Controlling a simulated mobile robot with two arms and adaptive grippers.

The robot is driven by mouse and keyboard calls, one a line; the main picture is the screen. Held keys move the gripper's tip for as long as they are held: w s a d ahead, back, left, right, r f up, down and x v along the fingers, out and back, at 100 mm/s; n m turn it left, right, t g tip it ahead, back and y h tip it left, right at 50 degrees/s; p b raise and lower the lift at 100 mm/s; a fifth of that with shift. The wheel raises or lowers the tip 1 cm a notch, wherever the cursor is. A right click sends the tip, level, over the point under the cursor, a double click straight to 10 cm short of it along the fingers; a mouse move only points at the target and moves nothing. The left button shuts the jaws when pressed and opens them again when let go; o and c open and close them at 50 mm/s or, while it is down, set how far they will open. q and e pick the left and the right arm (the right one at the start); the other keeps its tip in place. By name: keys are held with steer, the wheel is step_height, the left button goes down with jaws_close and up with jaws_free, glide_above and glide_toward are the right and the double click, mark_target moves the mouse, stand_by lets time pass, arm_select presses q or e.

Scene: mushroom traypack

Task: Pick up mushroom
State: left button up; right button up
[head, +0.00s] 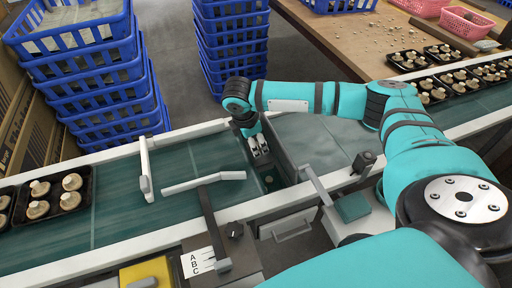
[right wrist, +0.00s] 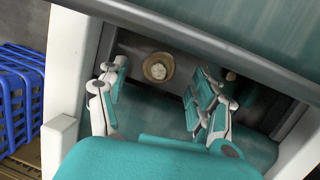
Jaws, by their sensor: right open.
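A brown mushroom (right wrist: 157,68) with a pale stem lies on a dark surface in the gap of the conveyor, seen in the right wrist view between and beyond my fingertips. In the head view a small pale spot (head: 268,180) below the gripper is too small to identify. My left gripper is out of view.
Black trays of mushrooms (head: 86,185) lie on the left belt and more trays (head: 460,78) at the upper right. Stacked blue crates (head: 228,88) stand behind the conveyor. White guide bars (head: 205,182) and metal side walls (head: 285,165) border the gap.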

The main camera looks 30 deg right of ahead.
steer(key=shift+x, duration=1.15)
steer(key=c, duration=0.9)
steer(key=shift+o, duration=0.2)
steer(key=shift+r, duration=0.15)
